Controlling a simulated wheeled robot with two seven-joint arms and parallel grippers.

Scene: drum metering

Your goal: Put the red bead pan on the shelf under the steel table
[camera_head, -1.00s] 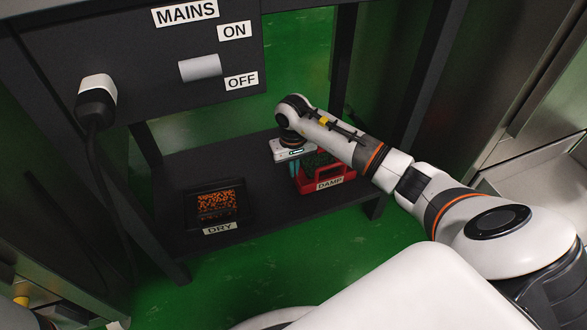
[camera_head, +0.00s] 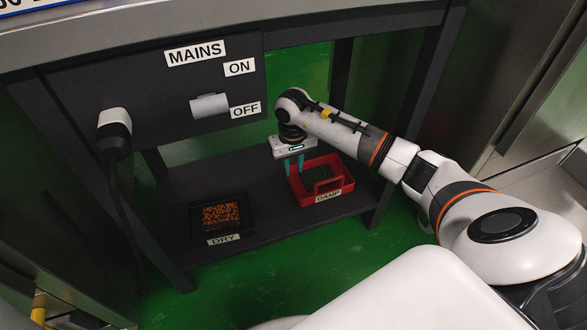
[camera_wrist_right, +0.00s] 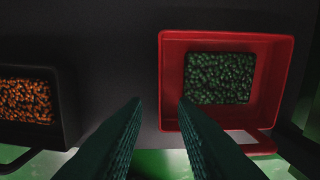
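The red bead pan (camera_head: 336,192) sits on the dark shelf (camera_head: 270,222) under the steel table, at the right part of the shelf. It holds green beads and bears a DAMP label. My right gripper (camera_head: 293,166) is over the pan's left side, fingers pointing down. In the right wrist view the pan (camera_wrist_right: 284,85) lies right of centre, and the two fingers (camera_wrist_right: 160,103) are spread with nothing held between them. The pan's left wall lines up with the gap; I cannot tell whether a finger touches it. My left gripper is not in view.
A dark pan of orange beads (camera_head: 221,217), labelled DRY, sits on the shelf's left part. Above are the MAINS panel (camera_head: 160,85) with its switch (camera_head: 209,106) and a white plug (camera_head: 115,124) with a hanging cable. Table legs (camera_head: 385,190) flank the shelf.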

